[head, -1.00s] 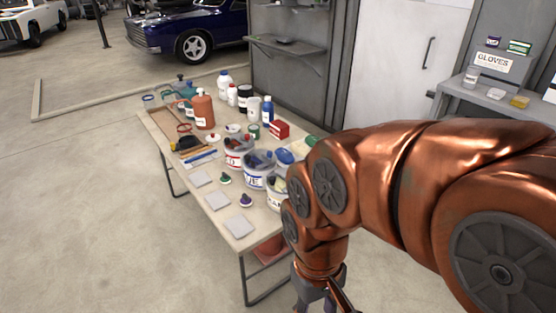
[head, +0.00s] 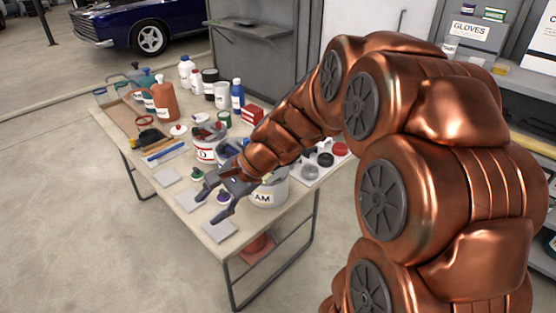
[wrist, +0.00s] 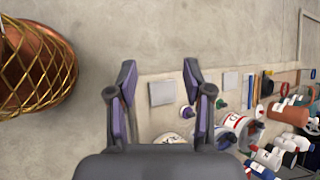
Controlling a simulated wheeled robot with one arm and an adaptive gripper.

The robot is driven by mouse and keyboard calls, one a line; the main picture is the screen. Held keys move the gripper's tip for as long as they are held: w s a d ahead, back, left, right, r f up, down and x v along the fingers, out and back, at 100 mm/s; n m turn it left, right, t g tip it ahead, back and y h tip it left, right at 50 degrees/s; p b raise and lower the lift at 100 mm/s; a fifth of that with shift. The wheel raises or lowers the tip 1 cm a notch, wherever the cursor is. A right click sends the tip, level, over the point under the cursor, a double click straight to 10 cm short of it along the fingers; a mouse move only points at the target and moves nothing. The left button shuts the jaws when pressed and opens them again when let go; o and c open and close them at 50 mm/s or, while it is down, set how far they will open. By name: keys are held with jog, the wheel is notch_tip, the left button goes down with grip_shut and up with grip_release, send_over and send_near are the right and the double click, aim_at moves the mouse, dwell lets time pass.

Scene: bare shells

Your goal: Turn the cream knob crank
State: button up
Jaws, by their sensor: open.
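I cannot make out a cream knob crank in either view. My gripper (head: 205,209) is open and empty above the front edge of the table, and its two fingers also show spread apart in the wrist view (wrist: 160,70). In the head view a small purple-topped piece (head: 223,198) shows between the fingers, and a green-topped piece (head: 197,174) is just behind them. A white bucket whose label ends in "AM" (head: 263,198) stands right of the gripper, partly hidden by my arm.
The table (head: 150,172) carries pale square plates (head: 187,199), a bucket with a red label (head: 205,152), an orange bottle (head: 165,101) and several other bottles. A red box (head: 253,115) stands behind. Right of the bucket are dark and red round pieces (head: 325,159). Floor in front is clear.

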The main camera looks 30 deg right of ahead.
jog(key=w+d+f+m+t+b, duration=0.45)
jog(key=w+d+m, duration=0.35)
jog(key=w+d, duration=0.4)
jog(key=w+d+f+m+t+h+b, duration=0.25)
jog(key=d+m, duration=0.35)
jog(key=d, duration=0.5)
jog(key=w+d+f+m+t+h+b, duration=0.1)
jog(key=w+d+f+m+t+h, duration=0.3)
jog(key=d, duration=0.7)
jog(key=shift+m+g+y, duration=0.6)
jog(key=shift+m+y, duration=0.1)
jog(key=shift+y, duration=0.15)
jog(key=shift+a+r+x, duration=0.1)
jog(key=shift+a+x, duration=0.1)
jog(key=shift+x, duration=1.2)
jog(key=shift+a+r+x, duration=0.15)
jog(key=shift+x, duration=1.3)
jog(key=shift+c, duration=0.3)
grip_shut()
